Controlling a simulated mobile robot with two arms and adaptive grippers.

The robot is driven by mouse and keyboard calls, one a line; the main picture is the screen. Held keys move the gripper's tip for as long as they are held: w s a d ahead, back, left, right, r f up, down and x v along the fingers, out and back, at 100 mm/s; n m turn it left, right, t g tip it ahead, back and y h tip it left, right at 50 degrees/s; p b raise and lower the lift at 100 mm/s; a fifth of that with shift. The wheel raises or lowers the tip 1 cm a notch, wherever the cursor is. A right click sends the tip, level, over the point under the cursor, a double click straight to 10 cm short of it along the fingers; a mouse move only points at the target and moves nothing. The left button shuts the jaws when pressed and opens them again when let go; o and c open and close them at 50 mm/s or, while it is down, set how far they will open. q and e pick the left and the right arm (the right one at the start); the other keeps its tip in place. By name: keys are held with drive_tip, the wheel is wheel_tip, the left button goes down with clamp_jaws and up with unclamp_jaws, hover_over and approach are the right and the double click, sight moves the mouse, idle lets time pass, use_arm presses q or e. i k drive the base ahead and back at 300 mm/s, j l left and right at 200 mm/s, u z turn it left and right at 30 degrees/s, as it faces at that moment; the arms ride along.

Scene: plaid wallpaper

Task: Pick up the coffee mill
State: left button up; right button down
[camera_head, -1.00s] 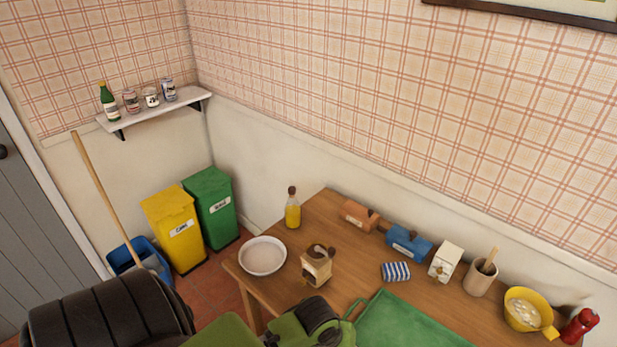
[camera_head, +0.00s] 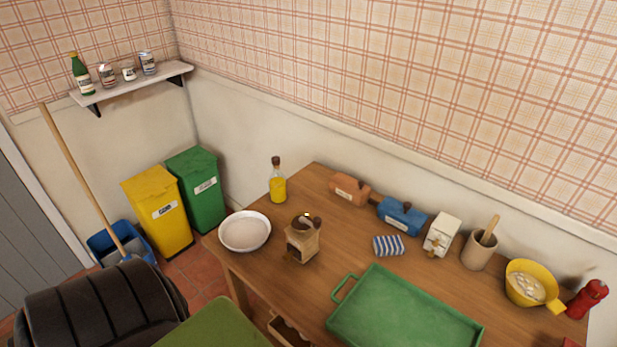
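The coffee mill (camera_head: 301,243) is a small wooden box with a dark metal top and a crank. It stands upright on the wooden table (camera_head: 262,268), between the white plate and the green tray. Nothing touches it. Neither of my grippers shows in the head view.
A white plate (camera_head: 245,231) and an oil bottle (camera_head: 277,182) stand left of the mill. A green tray (camera_head: 344,290) lies to its right. Toward the wall are orange (camera_head: 349,190) and blue (camera_head: 403,217) objects and a striped cloth (camera_head: 388,245).

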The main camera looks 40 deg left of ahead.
sight(303, 237)
drive_tip(key=i+u, duration=0.1)
drive_tip(key=u, duration=0.6)
drive_tip(key=i+l+u, duration=0.1)
drive_tip(key=u, duration=0.8)
